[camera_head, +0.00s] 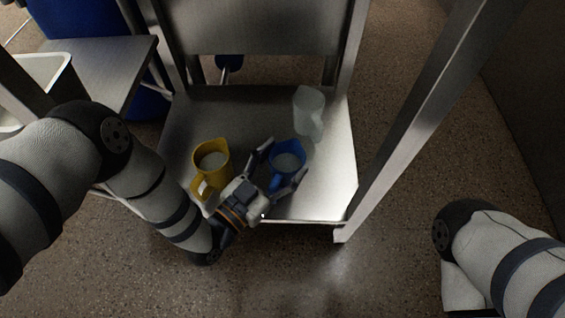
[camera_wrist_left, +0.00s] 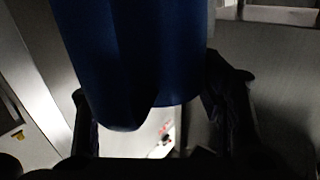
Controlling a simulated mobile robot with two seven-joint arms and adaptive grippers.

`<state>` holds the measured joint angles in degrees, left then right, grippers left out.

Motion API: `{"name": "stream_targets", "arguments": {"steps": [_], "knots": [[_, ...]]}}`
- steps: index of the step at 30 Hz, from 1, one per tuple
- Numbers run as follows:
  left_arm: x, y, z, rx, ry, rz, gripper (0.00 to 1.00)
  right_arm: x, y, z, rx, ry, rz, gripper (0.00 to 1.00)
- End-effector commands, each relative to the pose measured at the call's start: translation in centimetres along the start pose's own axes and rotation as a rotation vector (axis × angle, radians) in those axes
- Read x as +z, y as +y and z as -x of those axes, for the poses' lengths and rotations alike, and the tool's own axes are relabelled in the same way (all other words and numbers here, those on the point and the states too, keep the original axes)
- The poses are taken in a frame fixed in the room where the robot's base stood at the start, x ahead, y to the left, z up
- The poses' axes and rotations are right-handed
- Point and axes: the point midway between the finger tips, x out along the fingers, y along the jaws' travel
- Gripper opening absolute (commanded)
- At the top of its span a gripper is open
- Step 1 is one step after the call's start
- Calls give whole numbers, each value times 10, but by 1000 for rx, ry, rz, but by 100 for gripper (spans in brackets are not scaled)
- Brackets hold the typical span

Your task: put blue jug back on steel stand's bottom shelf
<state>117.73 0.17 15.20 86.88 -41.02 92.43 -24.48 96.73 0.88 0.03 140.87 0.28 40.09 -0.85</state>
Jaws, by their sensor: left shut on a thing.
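The blue jug (camera_head: 287,158) is at the bottom shelf (camera_head: 230,106) of the steel stand, near the shelf's front. My left gripper (camera_head: 283,168) reaches in from the front left and is shut on the jug, a finger on either side. In the left wrist view the jug (camera_wrist_left: 140,60) fills the upper middle between the dark fingers (camera_wrist_left: 155,110). The jug looks upright; I cannot tell whether its base touches the shelf. My right gripper is out of view; only part of my right arm shows at the lower right.
A yellow jug (camera_head: 213,160) stands on the shelf close to the left of my gripper. A clear jug (camera_head: 309,112) stands behind and right. A steel leg (camera_head: 400,125) rises at the front right. The shelf's right front is bare.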

Motion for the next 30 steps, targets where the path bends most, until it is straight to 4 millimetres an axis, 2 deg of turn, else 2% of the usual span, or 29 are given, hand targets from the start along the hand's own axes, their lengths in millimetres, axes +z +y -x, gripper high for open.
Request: {"name": "stream_targets", "arguments": {"steps": [9,10,12,23,26,30], "knots": [[3,0,-1,0,5,-1,16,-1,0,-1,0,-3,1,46],[4,0,0,1,3,-1,65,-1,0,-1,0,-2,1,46],[3,0,0,1,3,-1,81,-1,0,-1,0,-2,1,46],[0,0,0,0,4,-1,83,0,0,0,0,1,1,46],[-1,0,14,0,0,0,83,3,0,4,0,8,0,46],[-3,-1,54,-1,0,-2,83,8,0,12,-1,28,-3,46]]}}
